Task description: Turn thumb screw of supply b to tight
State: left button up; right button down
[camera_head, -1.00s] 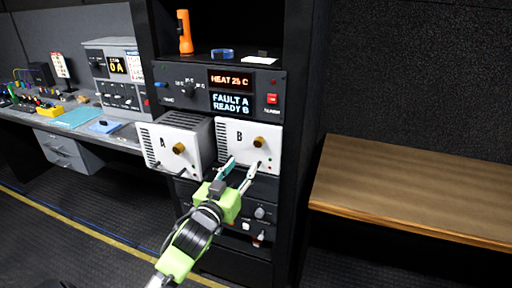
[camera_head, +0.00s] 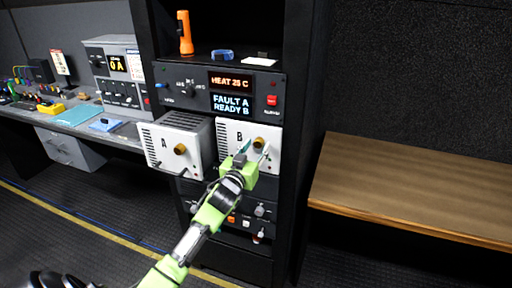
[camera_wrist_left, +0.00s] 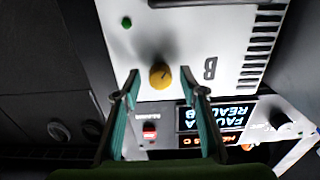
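Supply B (camera_head: 233,130) is a white-fronted module in the rack, marked B. Its brass thumb screw (camera_head: 259,143) sits on the front's right side. In the left wrist view the thumb screw (camera_wrist_left: 160,75) appears beyond the fingertips, roughly centred between them. My left gripper (camera_head: 253,156) is open with its fingers pointing at supply B, just below the screw in the head view. The wrist view shows its two teal-padded fingers (camera_wrist_left: 163,98) spread apart with nothing between them. I cannot tell whether they touch the screw. My right gripper is not in view.
Supply A (camera_head: 168,145) sticks out of the rack to the left, with its own brass screw. A panel (camera_head: 217,92) above reads "FAULT A READY B". A wooden bench (camera_head: 420,185) stands at right, and a cluttered desk (camera_head: 75,120) at left.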

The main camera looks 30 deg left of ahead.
pick_arm(q)
grip_shut()
